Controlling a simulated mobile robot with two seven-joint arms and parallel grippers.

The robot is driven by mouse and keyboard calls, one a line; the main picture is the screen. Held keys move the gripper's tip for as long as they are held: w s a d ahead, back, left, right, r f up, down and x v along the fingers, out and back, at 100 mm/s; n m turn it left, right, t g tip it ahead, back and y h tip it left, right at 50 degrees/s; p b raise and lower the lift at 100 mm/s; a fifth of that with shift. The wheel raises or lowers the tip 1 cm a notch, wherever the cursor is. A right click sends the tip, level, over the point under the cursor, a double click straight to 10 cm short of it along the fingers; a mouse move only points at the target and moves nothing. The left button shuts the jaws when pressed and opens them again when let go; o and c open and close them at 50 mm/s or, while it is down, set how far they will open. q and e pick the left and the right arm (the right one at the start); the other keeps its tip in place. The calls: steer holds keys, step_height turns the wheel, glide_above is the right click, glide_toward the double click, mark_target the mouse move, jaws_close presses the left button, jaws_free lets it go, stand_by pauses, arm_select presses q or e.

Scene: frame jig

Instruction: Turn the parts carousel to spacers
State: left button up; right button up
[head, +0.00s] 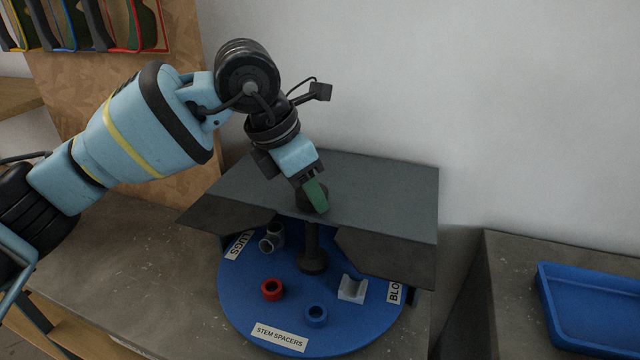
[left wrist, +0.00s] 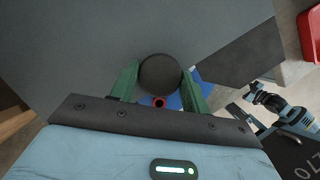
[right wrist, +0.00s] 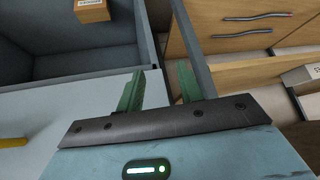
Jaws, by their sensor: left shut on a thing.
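The parts carousel (head: 240,310) is a round blue disc under a dark grey cover (head: 370,185) with an opening at the front. Its label STEM SPACERS (head: 279,337) faces the front of the opening. The label LUGS (head: 239,245) is at the left and a partly hidden label starting BLO (head: 394,292) at the right. A dark post rises from the disc to a black knob (left wrist: 160,75). My left gripper (head: 314,196) is shut on the knob, with its green fingers on either side. My right gripper (right wrist: 160,90) is open and empty, away from the carousel.
On the disc are a red ring (head: 271,290), a blue ring (head: 316,315), a grey saddle block (head: 352,289) and a grey fitting (head: 271,238). A blue tray (head: 548,305) stands at the right. The right wrist view shows a grey bin (right wrist: 60,75) and wooden drawers (right wrist: 235,25).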

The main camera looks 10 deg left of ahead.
stand_by(0.5)
arm_select(q)
steer(key=o, duration=1.4)
steer(key=shift+v, duration=3.9)
steer(key=shift+f, duration=0.1)
